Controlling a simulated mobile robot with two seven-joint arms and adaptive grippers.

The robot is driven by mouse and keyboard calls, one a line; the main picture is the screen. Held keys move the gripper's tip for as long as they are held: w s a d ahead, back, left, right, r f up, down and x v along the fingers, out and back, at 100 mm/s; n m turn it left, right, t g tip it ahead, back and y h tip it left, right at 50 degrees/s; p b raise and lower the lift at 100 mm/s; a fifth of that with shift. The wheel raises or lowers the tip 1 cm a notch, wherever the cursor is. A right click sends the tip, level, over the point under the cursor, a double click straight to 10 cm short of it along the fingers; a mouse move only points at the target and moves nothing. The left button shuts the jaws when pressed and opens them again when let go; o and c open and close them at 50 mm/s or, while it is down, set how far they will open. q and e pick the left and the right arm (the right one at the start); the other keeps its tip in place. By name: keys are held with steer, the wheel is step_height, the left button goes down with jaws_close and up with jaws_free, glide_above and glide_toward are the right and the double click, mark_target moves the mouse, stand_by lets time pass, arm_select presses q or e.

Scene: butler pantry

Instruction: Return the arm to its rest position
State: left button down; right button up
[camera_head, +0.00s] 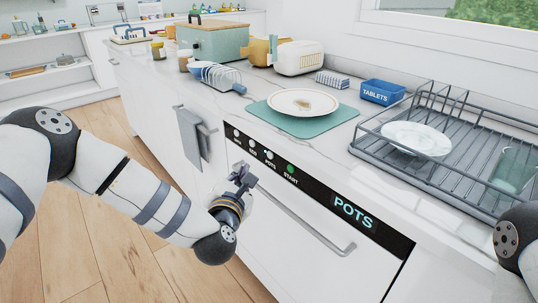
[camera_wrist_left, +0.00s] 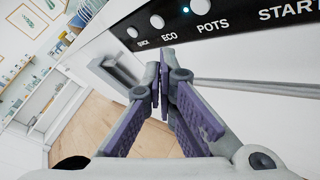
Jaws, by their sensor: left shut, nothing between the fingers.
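My left gripper (camera_head: 243,178) is in front of the dishwasher's control panel (camera_head: 312,195) in the head view, near the panel's left end. In the left wrist view its two fingers (camera_wrist_left: 160,88) are closed together with nothing between them. The panel above them carries round buttons, with the labels ECO, POTS and START readable. In the head view the panel display (camera_head: 353,216) reads POTS, and a green light shows by START. I cannot tell whether the fingertips touch the dishwasher front. Part of my right arm shows at the right edge; its gripper is out of view.
A dishwasher handle bar (camera_head: 300,222) runs below the panel. A grey towel (camera_head: 193,137) hangs left of the gripper. On the counter are a green mat (camera_head: 290,122) with a plate (camera_head: 303,102), a dish rack (camera_head: 400,166), and a blue TABLETS box (camera_head: 382,92). Floor at left is clear.

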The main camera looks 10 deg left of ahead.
stand_by(0.3)
arm_select(q)
steer(key=s+d+f+m+g+h, duration=0.2)
steer(key=s+d+f+m+g, duration=0.15)
steer(key=s+f+m, duration=0.5)
steer(key=s+d+f+m+g+h, duration=0.25)
steer(key=s+f+m+g, duration=0.3)
steer(key=s+f, duration=0.45)
steer(key=s+a+m+g, duration=0.3)
steer(key=s+m, duration=0.2)
steer(key=s, duration=0.5)
steer(key=s+a+f+m+g+y, duration=0.1)
steer(key=s+a+m+g, duration=0.2)
steer(key=s, duration=0.8)
steer(key=s+a+f+m+g+y, duration=0.1)
steer(key=s+a+m+g, duration=0.2)
steer(key=s+m, duration=0.4)
steer(key=s+a, duration=0.1)
steer(key=s, duration=0.3)
steer(key=shift+a+f+m+g+p, duration=0.15)
steer(key=shift+f+m+g+p, duration=0.15)
steer(key=shift+g+p, duration=0.1)
arm_select(e)
steer(key=shift+w+r+t, duration=0.3)
steer(key=shift+w+r, duration=0.3)
